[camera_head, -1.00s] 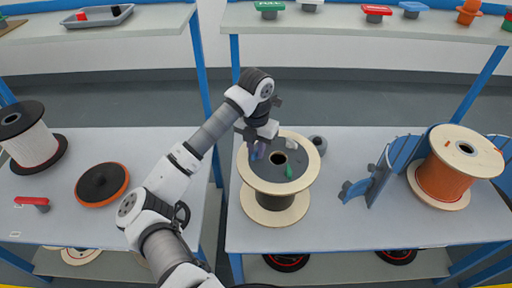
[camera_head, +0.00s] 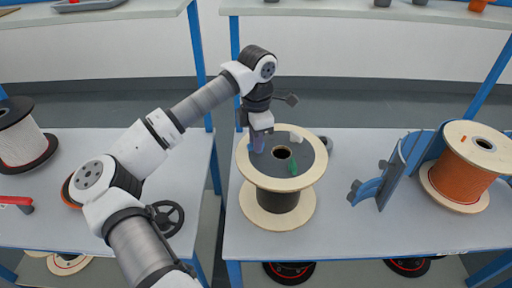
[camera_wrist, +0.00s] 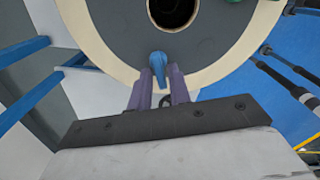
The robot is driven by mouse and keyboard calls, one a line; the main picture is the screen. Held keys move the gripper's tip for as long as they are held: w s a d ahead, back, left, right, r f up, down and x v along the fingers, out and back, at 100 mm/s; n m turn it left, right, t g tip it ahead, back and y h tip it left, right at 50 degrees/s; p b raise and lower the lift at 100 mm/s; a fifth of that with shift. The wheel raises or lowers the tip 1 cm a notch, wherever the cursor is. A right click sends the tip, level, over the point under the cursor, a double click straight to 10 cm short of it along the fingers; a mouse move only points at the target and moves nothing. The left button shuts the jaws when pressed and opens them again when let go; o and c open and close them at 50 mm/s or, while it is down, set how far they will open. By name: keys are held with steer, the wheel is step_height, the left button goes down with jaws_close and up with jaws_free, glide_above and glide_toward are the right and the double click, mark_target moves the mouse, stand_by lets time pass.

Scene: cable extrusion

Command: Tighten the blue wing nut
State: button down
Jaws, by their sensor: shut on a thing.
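The blue wing nut (camera_wrist: 158,60) shows in the wrist view on the grey top of a large spool, near the rim. My gripper (camera_wrist: 161,78) has two purple fingers, one on each side of the nut, and is shut on it. In the head view my gripper (camera_head: 258,144) points down at the left part of the spool top (camera_head: 270,170). The nut cannot be made out there behind the fingers. The spool has pale flanges, a dark core and a central hole.
A green nut (camera_head: 293,169) and a whitish nut (camera_head: 295,137) sit on the same spool top. A blue stand (camera_head: 390,178) and an orange spool (camera_head: 465,176) are to the right. The table front (camera_head: 330,230) is clear. A shelf (camera_head: 340,13) runs behind.

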steer(key=m+b, duration=0.2)
steer(key=m, duration=0.4)
steer(key=shift+w, duration=0.2)
steer(key=m+b, duration=0.1)
steer(key=m, duration=0.3)
steer(key=shift+w, duration=0.1)
steer(key=m, duration=0.3)
steer(key=shift+w+d+m, duration=0.1)
steer(key=shift+d+m, duration=0.05)
steer(key=shift+m, duration=0.25)
steer(key=m, duration=0.7)
steer(key=shift+w+d+t+p, duration=0.1)
steer(key=shift+d+t+p, duration=0.1)
steer(key=shift+t+p, duration=0.1)
steer(key=m, duration=0.6)
steer(key=shift+d+m+h, duration=0.2)
steer(key=shift+m+h, duration=0.1)
steer(key=c, duration=1.5)
jaws_free()
